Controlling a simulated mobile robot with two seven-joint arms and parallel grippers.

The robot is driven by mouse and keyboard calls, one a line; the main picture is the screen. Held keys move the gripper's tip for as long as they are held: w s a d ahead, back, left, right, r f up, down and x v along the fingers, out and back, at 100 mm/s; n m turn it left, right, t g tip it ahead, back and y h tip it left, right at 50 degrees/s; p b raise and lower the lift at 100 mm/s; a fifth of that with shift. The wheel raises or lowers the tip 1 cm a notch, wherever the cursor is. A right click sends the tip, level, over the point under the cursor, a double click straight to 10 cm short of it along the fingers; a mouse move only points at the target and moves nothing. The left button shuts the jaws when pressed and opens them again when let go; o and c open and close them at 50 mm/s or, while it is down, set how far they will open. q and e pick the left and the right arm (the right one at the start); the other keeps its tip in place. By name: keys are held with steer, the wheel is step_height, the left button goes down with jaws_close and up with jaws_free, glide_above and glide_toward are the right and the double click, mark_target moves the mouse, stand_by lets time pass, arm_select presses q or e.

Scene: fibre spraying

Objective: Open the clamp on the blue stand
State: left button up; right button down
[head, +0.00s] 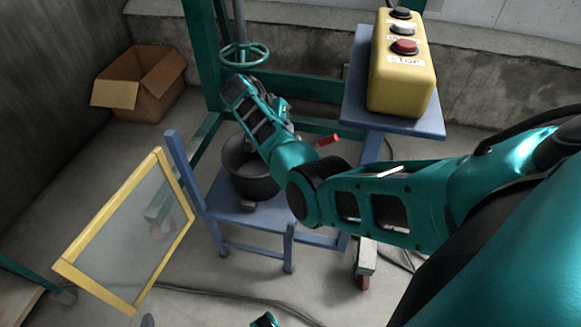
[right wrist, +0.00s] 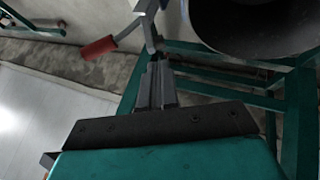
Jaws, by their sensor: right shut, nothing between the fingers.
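The blue stand (head: 225,212) is low on the floor in the head view and holds a dark pot (head: 245,185). The clamp's red handle (head: 325,140) sticks out to the right behind my right arm; the rest of the clamp is mostly hidden there. In the right wrist view, the red handle (right wrist: 98,48) and the clamp's grey metal arm (right wrist: 128,30) show beside the dark pot (right wrist: 255,30). My right gripper (right wrist: 157,72) is shut and empty, its fingertips just below the clamp's metal parts. I cannot tell whether they touch.
A yellow STOP button box (head: 400,80) stands on a blue table (head: 425,125) at upper right. A yellow-framed panel (head: 125,235) is at left. A cardboard box (head: 140,85) lies behind it. A green handwheel (head: 243,55) is above the stand. Cables cross the floor.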

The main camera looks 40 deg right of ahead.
steer(key=w+a+r+p, duration=0.3)
steer(key=a+r, duration=0.4)
steer(key=a, duration=0.3)
steer(key=s+d+f+n+t+y+p, duration=0.1)
steer(key=s+f+n+t+y+p, duration=0.35)
steer(key=s+p, duration=0.6)
steer(key=s+a+r+n+t+y+p, duration=0.2)
steer(key=s+a+r+n+p, duration=0.1)
steer(key=s, duration=0.5)
steer(key=s+a+r+n+t+y+p, duration=0.2)
steer(key=s+a+r+n+t+p, duration=0.1)
steer(key=s+r+p, duration=0.4)
step_height(320, 180, up, 2)
steer(key=shift+s+a+r+n+t+y, duration=0.1)
steer(key=shift+s+a+n+t+y, duration=0.25)
steer(key=shift+s+a+n, duration=0.55)
steer(key=shift+w+a+m, duration=0.2)
steer(key=shift+a+m, duration=0.05)
steer(key=shift+m, duration=0.1)
